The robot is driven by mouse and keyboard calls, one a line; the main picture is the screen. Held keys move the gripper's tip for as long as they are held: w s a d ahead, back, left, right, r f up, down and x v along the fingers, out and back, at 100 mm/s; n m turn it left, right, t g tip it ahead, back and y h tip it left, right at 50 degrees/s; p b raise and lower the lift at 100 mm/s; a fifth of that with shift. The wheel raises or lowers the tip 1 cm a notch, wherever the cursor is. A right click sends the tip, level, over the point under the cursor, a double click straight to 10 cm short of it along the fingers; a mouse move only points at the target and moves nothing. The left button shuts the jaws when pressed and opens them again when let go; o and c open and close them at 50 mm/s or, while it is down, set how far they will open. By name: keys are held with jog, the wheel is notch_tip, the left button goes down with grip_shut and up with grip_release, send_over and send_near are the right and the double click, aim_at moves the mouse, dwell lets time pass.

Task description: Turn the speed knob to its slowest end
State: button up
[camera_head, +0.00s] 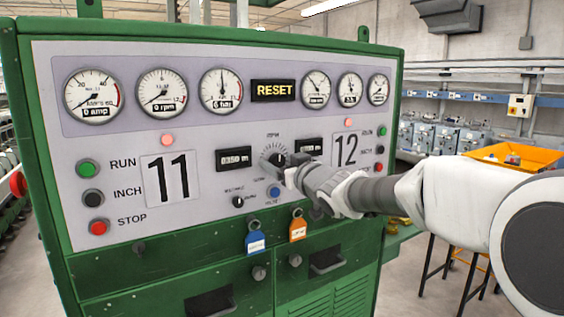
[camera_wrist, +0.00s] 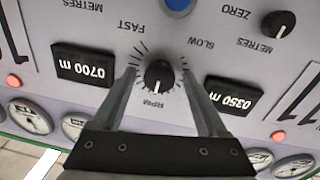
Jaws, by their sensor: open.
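The speed knob (camera_wrist: 158,75) is small, round and black, marked RPM, on the grey panel. In the wrist view the panel appears upside down, with FAST at the knob's upper left and SLOW at its upper right. A pale mark shows on the knob's lower part, toward the RPM label. My gripper (camera_wrist: 159,82) is open, one finger on each side of the knob, with gaps that look clear of it. In the head view the knob (camera_head: 277,158) is partly hidden by my gripper (camera_head: 287,170). I cannot tell whether the fingertips touch the panel.
Displays reading 0350 m (camera_wrist: 233,96) and 0700 m (camera_wrist: 83,68) flank the knob. A blue button (camera_head: 274,192) and a small black METRES/ZERO knob (camera_head: 238,202) sit below it. Gauges line the panel's top. Blue (camera_head: 256,243) and orange (camera_head: 298,229) tags hang lower down.

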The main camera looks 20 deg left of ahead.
grip_shut()
dwell(0.4)
jog(key=shift+b, duration=0.3)
